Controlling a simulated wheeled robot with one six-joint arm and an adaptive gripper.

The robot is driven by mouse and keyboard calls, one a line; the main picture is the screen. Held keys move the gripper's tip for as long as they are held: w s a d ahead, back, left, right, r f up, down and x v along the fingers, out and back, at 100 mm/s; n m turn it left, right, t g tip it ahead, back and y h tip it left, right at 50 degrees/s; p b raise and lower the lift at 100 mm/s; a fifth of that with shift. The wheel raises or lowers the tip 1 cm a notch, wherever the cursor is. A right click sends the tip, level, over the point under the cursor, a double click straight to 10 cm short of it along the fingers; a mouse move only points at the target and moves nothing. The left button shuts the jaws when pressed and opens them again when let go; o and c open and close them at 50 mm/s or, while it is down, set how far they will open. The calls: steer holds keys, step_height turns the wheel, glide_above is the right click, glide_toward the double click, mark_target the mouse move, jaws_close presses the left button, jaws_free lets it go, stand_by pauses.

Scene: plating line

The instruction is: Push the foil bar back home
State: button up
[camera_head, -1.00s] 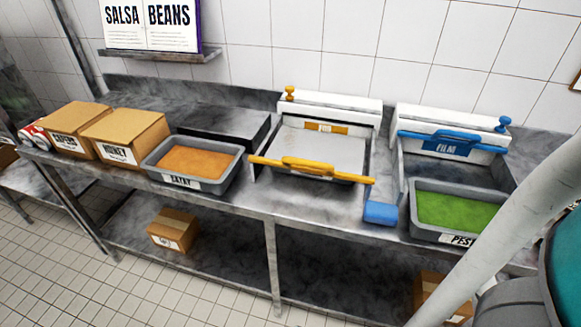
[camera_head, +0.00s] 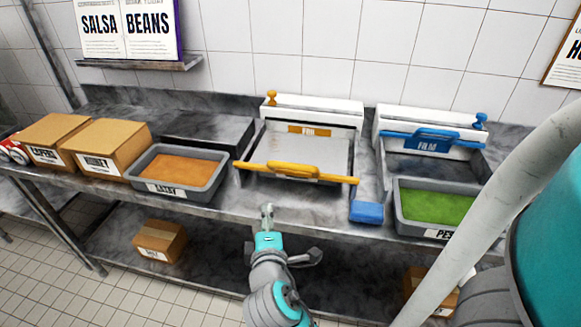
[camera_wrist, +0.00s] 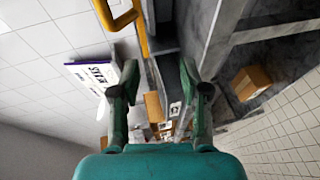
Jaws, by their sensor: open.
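The foil bar (camera_head: 333,179) is yellow with a raised handle and lies across the front of the foil dispenser (camera_head: 340,113), at the front edge of its tray. The dispenser's yellow foil label is at the back, so the bar is away from the housing. My gripper (camera_head: 267,212) is in front of the counter edge, below and slightly left of the bar's handle, and apart from it. In the wrist view my gripper (camera_wrist: 160,78) is open and empty, with the yellow foil bar (camera_wrist: 142,38) beyond its fingers at the top.
The film dispenser (camera_head: 390,118) has its blue bar (camera_head: 400,135) at the back. A blue block (camera_head: 367,212) sits right of the foil bar's end. An orange-filled tub (camera_head: 216,185) is left, a green-filled tub (camera_head: 400,218) right. The counter edge lies near my gripper.

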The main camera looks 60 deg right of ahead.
mark_target(290, 168)
steer(key=s+d+r+m+g+h, duration=0.1)
steer(key=d+r+m+g+h, duration=0.2)
steer(key=d+r+g, duration=0.3)
steer(key=shift+t, duration=0.7)
steer(key=x, duration=0.9)
steer(key=shift+w+r, duration=0.25)
jaws_close()
